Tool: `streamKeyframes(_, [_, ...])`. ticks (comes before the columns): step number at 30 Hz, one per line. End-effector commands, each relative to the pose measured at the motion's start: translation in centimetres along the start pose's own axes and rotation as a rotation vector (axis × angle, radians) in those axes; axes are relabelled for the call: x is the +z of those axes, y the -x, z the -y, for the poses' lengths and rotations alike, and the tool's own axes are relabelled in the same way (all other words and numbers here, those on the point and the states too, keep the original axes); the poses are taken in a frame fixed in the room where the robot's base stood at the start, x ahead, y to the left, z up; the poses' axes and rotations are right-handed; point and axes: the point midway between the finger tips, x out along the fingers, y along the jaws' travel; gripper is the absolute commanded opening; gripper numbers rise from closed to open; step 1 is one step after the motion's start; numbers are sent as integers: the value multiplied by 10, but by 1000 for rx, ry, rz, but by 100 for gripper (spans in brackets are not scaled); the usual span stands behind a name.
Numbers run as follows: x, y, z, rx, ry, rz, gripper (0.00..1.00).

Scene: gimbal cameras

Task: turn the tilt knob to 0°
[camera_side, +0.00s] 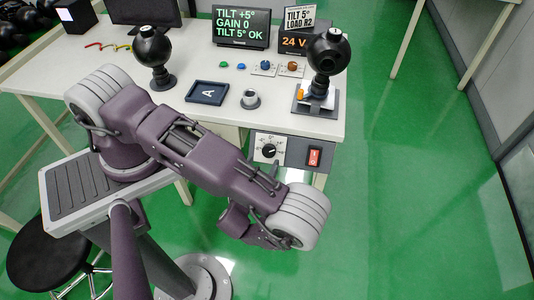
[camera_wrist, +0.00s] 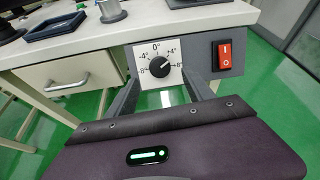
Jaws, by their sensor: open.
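The tilt knob (camera_wrist: 160,70) is a round black dial on a white scale plate (camera_wrist: 143,56) marked from -8 to +8, with 0° at the top. Its white pointer looks turned to the right of 0°; the exact mark is too small to read. The knob also shows in the side view (camera_side: 268,151) on the table's front. My gripper (camera_wrist: 164,80) is open, its two dark fingers low and to either side of the knob in the wrist view, with nothing between them. Contact cannot be seen. The screen (camera_side: 240,27) reads TILT +5°, GAIN 0, TILT 5° OK.
A red rocker switch (camera_wrist: 224,56) sits right of the knob on the same panel. A drawer (camera_wrist: 68,77) with a handle is to the left. Two black ball-shaped gimbal cameras (camera_side: 153,50) (camera_side: 328,54) stand on the table above. A card (camera_side: 299,19) reads TILT 5°, LOAD R2.

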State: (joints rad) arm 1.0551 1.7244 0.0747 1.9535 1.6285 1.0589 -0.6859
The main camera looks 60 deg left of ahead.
Motion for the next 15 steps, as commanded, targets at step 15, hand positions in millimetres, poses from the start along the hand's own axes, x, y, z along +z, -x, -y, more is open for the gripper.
streamKeyframes(15, [-3, -72, -2, -7, -15, -1, 61])
